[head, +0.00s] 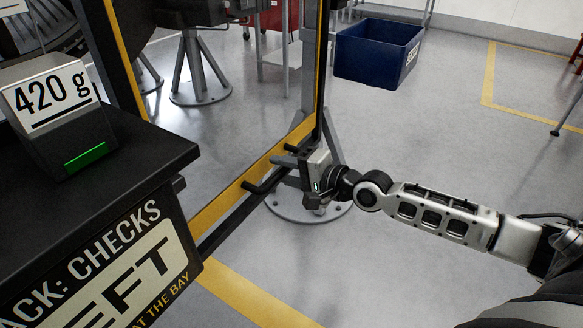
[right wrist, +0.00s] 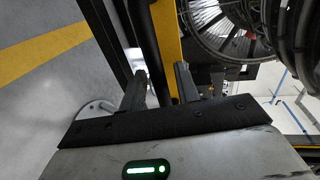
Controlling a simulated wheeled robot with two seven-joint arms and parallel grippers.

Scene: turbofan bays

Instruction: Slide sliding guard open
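The sliding guard shows in the head view as a clear panel in a yellow and black frame (head: 222,203), with a black bar handle (head: 256,187) low on its near side. My right gripper (head: 279,167) is at the handle, its fingers pointing left toward the frame. In the right wrist view the two fingers (right wrist: 160,85) stand apart, with the guard's yellow edge (right wrist: 167,45) running up beyond them. I see nothing clearly pinched between them; the handle's middle is partly hidden by the gripper. My left gripper is not in view.
A black bench (head: 150,158) with a scale reading 420 g (head: 55,110) stands at the left. A blue bin (head: 375,55) is on the floor behind, and a round grey stand base (head: 290,210) lies below my gripper. The floor at right is mostly clear.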

